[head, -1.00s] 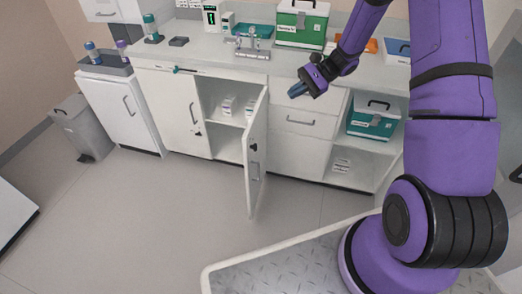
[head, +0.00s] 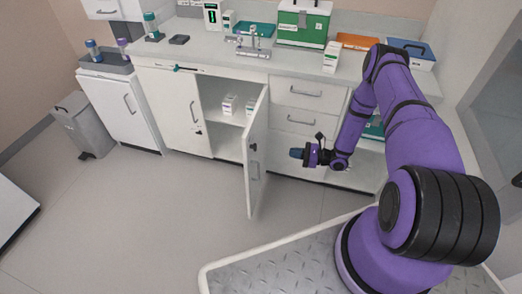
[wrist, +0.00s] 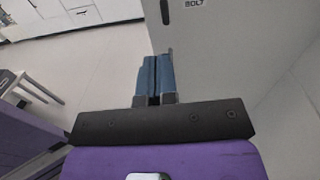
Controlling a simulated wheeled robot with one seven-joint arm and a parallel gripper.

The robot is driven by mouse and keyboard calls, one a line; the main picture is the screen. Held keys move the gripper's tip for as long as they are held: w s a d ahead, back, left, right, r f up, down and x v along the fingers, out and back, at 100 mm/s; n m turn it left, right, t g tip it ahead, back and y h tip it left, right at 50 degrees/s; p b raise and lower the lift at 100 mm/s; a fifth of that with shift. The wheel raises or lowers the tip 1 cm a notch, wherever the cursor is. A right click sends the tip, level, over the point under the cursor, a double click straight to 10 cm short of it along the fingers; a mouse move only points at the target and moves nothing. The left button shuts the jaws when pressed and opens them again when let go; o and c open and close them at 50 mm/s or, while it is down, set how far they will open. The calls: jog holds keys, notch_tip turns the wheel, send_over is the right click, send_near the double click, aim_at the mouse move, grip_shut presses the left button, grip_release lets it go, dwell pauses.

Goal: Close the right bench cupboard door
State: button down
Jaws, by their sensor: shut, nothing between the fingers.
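The right bench cupboard door (head: 255,155) stands open in the head view, swung out into the room at a wide angle. Behind it the cupboard inside (head: 221,134) shows a shelf with small white boxes (head: 230,104). My gripper (head: 297,153) is shut and empty, just right of the door, pointing left towards its outer face at about mid height. In the head view a small gap shows between fingertips and door. In the wrist view the shut blue fingers (wrist: 157,76) lie before a pale panel (wrist: 200,60) with a "BOLT" label and a dark handle part.
The left cupboard door (head: 174,110) is shut. Drawers (head: 296,94) with bar handles are right of the opening, behind my arm. The worktop (head: 195,52) carries a tap and a green case (head: 303,22). The floor (head: 150,215) left of the open door is clear.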

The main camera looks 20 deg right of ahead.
jog(key=f, duration=0.2)
send_near(256, 149)
jog(key=shift+m, duration=0.4)
jog(key=x, duration=0.7)
jog(key=shift+w+a+f, duration=0.1)
jog(key=shift+w+a, duration=0.05)
